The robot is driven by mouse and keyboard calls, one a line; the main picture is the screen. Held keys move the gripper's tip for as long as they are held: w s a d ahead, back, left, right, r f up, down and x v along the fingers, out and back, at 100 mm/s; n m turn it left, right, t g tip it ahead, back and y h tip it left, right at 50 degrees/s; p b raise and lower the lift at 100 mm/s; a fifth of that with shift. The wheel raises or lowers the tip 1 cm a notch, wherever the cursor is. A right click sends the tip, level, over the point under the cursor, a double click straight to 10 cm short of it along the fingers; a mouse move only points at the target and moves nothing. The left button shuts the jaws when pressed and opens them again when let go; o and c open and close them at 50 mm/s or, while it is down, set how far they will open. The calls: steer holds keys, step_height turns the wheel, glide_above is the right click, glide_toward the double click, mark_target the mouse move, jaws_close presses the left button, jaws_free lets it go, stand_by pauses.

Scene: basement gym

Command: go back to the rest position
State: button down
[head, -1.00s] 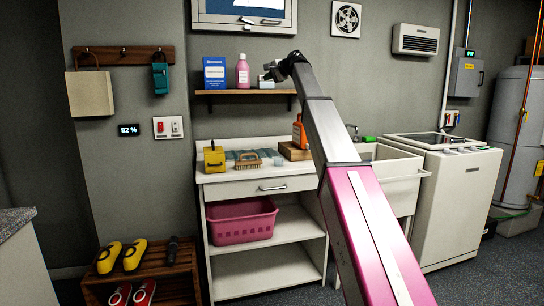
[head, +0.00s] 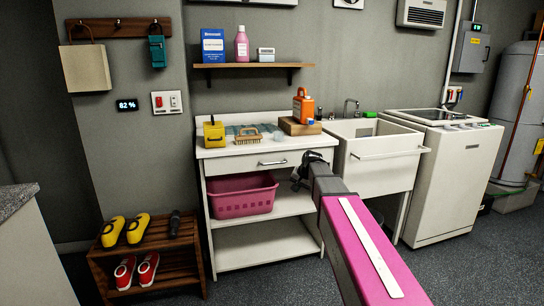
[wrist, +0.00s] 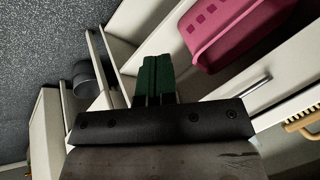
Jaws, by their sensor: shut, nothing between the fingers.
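My gripper (head: 304,178) is at the end of my arm, low in front of the white counter unit's right edge, beside the sink. In the wrist view its fingers (wrist: 155,77) are green and close together, with nothing between them. The gripper points toward the open shelves below the counter. It appears apart from the pink basket and the drawer. My arm runs from the lower right of the head view up to the gripper.
The counter (head: 208,151) holds a yellow item, a brush (head: 249,138) and an orange bottle (head: 303,105). A pink basket (head: 241,196) sits on the shelf below. The sink (head: 370,155) and washer (head: 462,180) stand right. A shoe rack (head: 170,262) stands left. Floor in front is open.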

steer(key=s+d+f+n+g+h, duration=0.1)
steer(key=s+d+f, duration=0.2)
steer(key=s+f, duration=0.7)
steer(key=shift+s+d+f+g+h, duration=0.15)
steer(key=shift+s+d+g+h, duration=0.15)
steer(key=shift+s, duration=0.75)
steer(key=c, duration=1.7)
jaws_free()
steer(key=s+d+f+n+g+h, duration=0.1)
steer(key=s+f, duration=0.3)
steer(key=s, duration=0.4)
steer(key=s+d+f+n+g+h, duration=0.1)
steer(key=s+d+f, duration=0.2)
steer(key=s, duration=0.5)
steer(key=shift+f, duration=0.9)
steer(key=o, duration=0.6)
steer(key=shift+s+d+f, duration=0.1)
steer(key=shift+s+d, duration=0.05)
